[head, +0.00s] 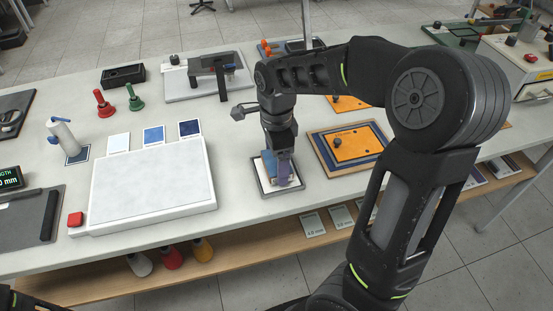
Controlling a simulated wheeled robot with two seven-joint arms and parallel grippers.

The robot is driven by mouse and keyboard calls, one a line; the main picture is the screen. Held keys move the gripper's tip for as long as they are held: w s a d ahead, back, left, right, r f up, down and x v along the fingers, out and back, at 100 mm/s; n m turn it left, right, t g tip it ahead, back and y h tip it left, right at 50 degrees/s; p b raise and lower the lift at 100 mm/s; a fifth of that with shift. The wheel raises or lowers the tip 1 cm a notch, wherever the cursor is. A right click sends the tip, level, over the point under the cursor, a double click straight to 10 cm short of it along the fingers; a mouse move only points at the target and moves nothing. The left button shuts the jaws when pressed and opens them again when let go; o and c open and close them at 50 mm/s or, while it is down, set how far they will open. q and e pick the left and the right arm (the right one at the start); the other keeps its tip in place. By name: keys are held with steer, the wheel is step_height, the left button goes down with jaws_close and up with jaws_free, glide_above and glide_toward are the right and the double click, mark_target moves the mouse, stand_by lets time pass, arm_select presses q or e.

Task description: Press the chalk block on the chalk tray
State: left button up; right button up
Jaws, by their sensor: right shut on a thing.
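My right gripper (282,158) points down over a small grey-rimmed tray (262,185) near the front edge of the table, right of centre. It is shut on a bluish-purple block, which I take to be the chalk block (285,176). The block is low at the tray's pale inner surface; I cannot tell whether it touches it. The gripper and the block hide part of the tray. My left gripper is not in view.
A large white slab (150,188) with a red button (75,219) lies to the left, with white and blue cards behind it. An orange board (357,145) lies close on the right. Red and green handled stamps (104,104) stand further back.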

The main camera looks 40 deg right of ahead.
steer(key=shift+r+p, duration=0.3)
steer(key=shift+r, duration=0.3)
steer(key=shift+s+r+p, duration=0.1)
steer(key=shift+r+p, duration=0.25)
steer(key=shift+r, duration=0.1)
steer(key=shift+s+a+r+p, duration=0.25)
steer(key=shift+s+r+p, duration=0.4)
steer(key=shift+r+p, duration=0.25)
steer(key=shift+s+a+r+p, duration=0.2)
steer(key=shift+s+r+p, duration=0.5)
steer(key=shift+r, duration=0.25)
steer(key=shift+w, duration=0.15)
